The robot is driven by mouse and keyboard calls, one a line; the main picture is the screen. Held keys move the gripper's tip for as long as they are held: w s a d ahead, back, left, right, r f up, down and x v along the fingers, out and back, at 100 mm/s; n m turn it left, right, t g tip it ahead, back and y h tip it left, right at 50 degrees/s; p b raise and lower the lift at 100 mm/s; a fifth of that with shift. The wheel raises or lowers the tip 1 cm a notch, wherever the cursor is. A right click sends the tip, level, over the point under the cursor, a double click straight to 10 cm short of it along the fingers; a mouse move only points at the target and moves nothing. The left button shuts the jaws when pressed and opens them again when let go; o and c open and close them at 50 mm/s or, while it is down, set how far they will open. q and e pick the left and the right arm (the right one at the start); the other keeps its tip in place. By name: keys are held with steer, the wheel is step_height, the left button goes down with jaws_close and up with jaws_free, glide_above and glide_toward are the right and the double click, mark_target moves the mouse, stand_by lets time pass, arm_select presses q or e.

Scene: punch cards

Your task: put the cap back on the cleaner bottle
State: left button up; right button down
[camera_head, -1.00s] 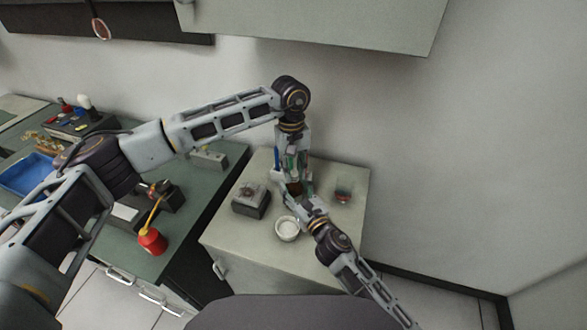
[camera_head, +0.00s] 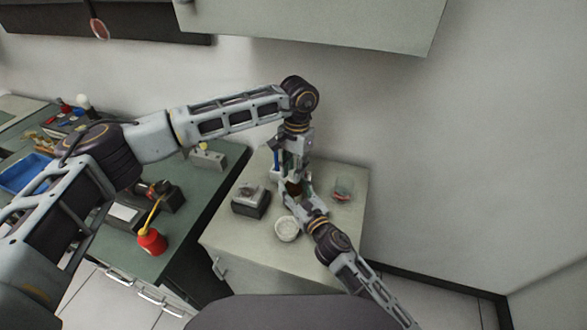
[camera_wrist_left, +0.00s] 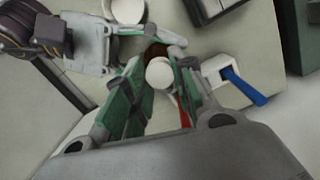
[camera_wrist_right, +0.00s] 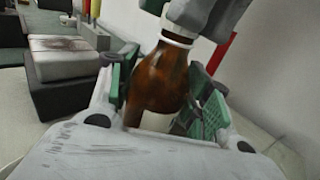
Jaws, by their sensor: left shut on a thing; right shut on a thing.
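The brown cleaner bottle (camera_wrist_right: 158,82) stands upright between the fingers of my right gripper (camera_wrist_right: 165,95), which is shut on it. In the head view, the bottle (camera_head: 294,188) is mostly hidden by both grippers (camera_head: 309,203). The white cap (camera_wrist_left: 159,73) is between the green fingers of my left gripper (camera_wrist_left: 158,85), which is shut on it. The left gripper (camera_head: 292,172) is right above the bottle in the head view. In the right wrist view, a white band (camera_wrist_right: 179,33) shows at the bottle's neck under the left fingers. I cannot tell if the cap is seated.
On the table (camera_head: 225,238) are a white bowl (camera_head: 287,229), a dark box with a grey top (camera_head: 250,199) and a glass with red contents (camera_head: 343,188). A white holder with a blue-handled item (camera_wrist_left: 243,86) is close to the left gripper. A red oil can (camera_head: 152,241) is on the green bench.

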arm_select(q)
steer(key=m, duration=0.4)
stand_by(0.3)
steer(key=o, duration=0.7)
steer(key=shift+c, duration=0.2)
steer(key=shift+r, duration=0.1)
steer(key=shift+r, duration=2.2)
steer(key=shift+s+f, duration=0.1)
steer(key=shift+f, duration=0.05)
steer(key=shift+c, duration=0.4)
